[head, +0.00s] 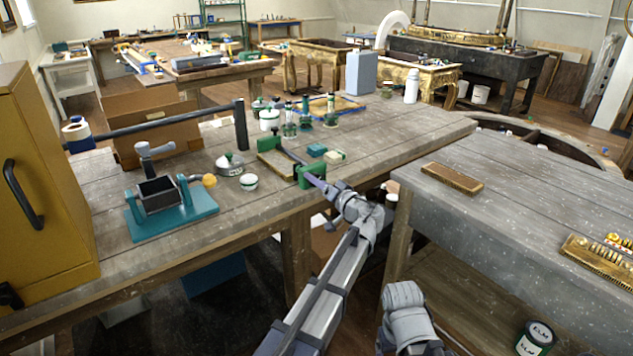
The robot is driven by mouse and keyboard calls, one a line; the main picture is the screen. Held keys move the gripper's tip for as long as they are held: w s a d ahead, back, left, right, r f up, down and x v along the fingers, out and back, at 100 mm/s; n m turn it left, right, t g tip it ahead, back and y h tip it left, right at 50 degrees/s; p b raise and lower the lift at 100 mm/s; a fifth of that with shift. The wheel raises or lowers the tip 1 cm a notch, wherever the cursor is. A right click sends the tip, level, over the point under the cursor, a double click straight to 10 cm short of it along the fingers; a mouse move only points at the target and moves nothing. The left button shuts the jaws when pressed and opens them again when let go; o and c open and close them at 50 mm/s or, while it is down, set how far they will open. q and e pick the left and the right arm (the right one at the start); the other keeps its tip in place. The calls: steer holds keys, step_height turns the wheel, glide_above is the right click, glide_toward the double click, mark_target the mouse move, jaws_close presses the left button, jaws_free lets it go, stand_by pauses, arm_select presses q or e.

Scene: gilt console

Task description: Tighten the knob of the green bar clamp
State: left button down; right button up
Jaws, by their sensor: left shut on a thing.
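The green bar clamp (312,176) lies across the near edge of the workbench, with a wooden board beside its far end. Its bar runs back over the bench top to a second green jaw. My left gripper (335,191) reaches up from below, at the near end of the clamp where the purple-grey screw handle comes out. It is shut on the knob, which is mostly hidden by the gripper. A link of my right arm shows at the bottom, but its gripper does not.
A teal vice (172,207) with a yellow knob stands at left, near a yellow cabinet (50,170). Jars (268,120), a white lidded pot (249,182) and small blocks crowd the bench. A grey table (530,220) holding a brass-coloured bar (452,179) stands at right.

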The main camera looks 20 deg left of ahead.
arm_select(q)
steer(key=shift+s+d, duration=0.1)
stand_by(0.3)
steer(key=shift+c, duration=1.5)
jaws_free()
steer(key=v, duration=0.7)
steer(key=shift+s+d, duration=0.25)
steer(key=shift+d, duration=0.05)
